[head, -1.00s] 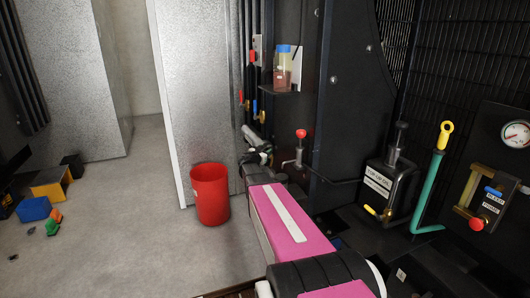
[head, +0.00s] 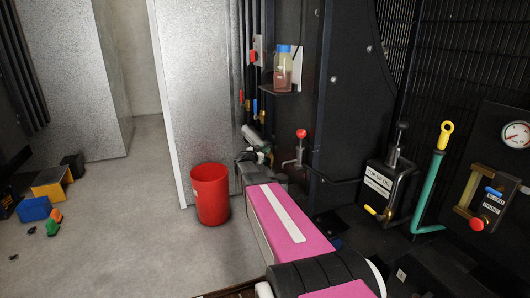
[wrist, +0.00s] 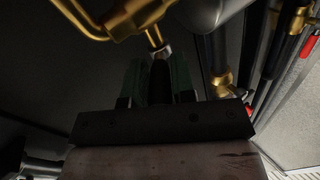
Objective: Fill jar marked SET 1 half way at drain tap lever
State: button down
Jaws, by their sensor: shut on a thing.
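My gripper (wrist: 158,82) is shut on a dark handle (wrist: 160,72) that joins a brass fitting (wrist: 130,22) through a silver collar. It looks like the drain tap lever, though no marking is readable. In the head view my gripper (head: 260,154) is partly hidden by my own wrist, left of a red-knobbed lever (head: 301,134). A jar (head: 283,72) with a blue top stands upright on a small dark shelf, apart from my gripper. Reddish-brown contents show in its lower part. A small pale label is on it, but its text is too small to read.
A red bucket (head: 210,196) stands on the floor left of my arm. Colored blocks lie on the floor at far left.

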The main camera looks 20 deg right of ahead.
jog(key=shift+w+a+m+g+h, duration=0.15)
jog(key=shift+w+m+g+h, duration=0.3)
jog(key=shift+m+g, duration=0.85)
jog(key=shift+w+a+m+g+h, duration=0.1)
jog(key=shift+w+m+g+h, duration=0.45)
jog(key=shift+g, duration=1.2)
jog(key=shift+w+a+m+g+h, duration=0.2)
jog(key=shift+m+g+h, duration=0.3)
jog(key=shift+m+g, duration=0.85)
jog(key=shift+g, duration=0.3)
jog(key=c, duration=0.9)
grip_release()
jog(key=shift+c, duration=0.2)
jog(key=a, duration=1)
jog(key=shift+a, duration=0.35)
